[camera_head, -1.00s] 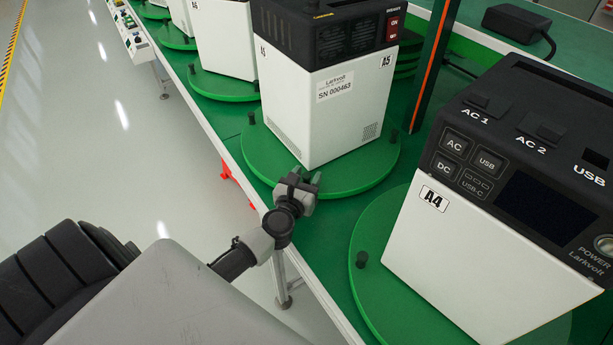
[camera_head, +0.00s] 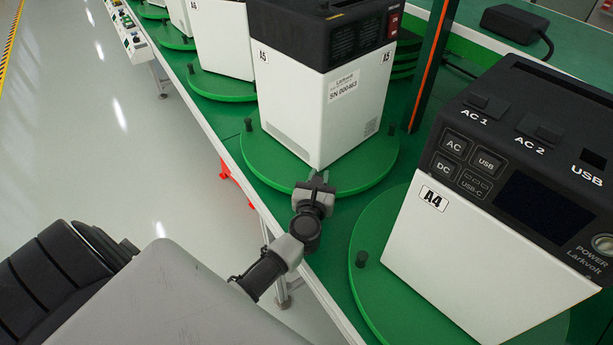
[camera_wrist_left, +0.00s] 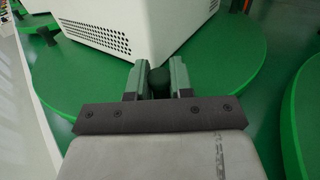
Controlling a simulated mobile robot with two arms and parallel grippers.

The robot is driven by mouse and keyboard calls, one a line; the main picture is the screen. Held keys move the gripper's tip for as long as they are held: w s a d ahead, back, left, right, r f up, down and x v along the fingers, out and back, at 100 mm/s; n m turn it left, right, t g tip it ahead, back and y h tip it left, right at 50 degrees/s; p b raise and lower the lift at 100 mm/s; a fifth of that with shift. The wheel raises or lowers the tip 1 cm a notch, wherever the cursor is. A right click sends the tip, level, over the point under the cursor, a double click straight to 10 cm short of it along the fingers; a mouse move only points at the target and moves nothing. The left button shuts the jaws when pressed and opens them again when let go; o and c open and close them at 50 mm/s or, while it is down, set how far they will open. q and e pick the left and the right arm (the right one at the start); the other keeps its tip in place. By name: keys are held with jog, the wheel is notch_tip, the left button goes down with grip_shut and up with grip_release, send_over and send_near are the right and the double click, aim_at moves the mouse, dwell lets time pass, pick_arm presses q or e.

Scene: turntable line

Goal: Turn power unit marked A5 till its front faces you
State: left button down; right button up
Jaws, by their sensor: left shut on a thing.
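The power unit marked A5 (camera_head: 325,100) is a white box with a black top. It stands on a round green turntable (camera_head: 262,160), with a corner toward me. A face with a serial label and vents shows, and a red switch is on the black top part. My left gripper (camera_head: 318,178) is at the turntable's near edge, in front of the unit's near lower corner. In the left wrist view its fingers (camera_wrist_left: 158,80) are shut on a dark peg (camera_wrist_left: 159,82) of the turntable. The unit's lower part (camera_wrist_left: 150,28) is just beyond. My right gripper is not in view.
The unit marked A4 (camera_head: 480,230) stands on its own turntable (camera_head: 365,290) close on the right. The unit marked A6 (camera_head: 225,40) is behind on the left. A dark post with an orange strip (camera_head: 430,65) rises right of A5. A black adapter (camera_head: 515,22) lies at the back.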

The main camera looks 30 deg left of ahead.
aim_at(340, 185)
pick_arm(q)
jog(key=shift+n+g+y, duration=0.3)
jog(key=shift+n+y, duration=0.3)
jog(key=shift+y, duration=0.1)
jog(key=w+d, duration=0.1)
jog(key=d, duration=0.1)
jog(key=w+d+b, duration=0.1)
jog(key=shift+w+d+f, duration=0.1)
jog(key=shift+w+d, duration=0.3)
jog(key=shift+w+d+b, duration=0.25)
jog(key=shift+b, duration=0.05)
jog(key=c, duration=1)
grip_release()
jog(key=shift+a, duration=0.1)
jog(key=shift+c, duration=0.2)
jog(key=shift+s, duration=0.1)
jog(key=b+v, duration=0.1)
jog(key=v, duration=0.9)
jog(key=shift+s+d, duration=0.25)
jog(key=shift+s, duration=0.1)
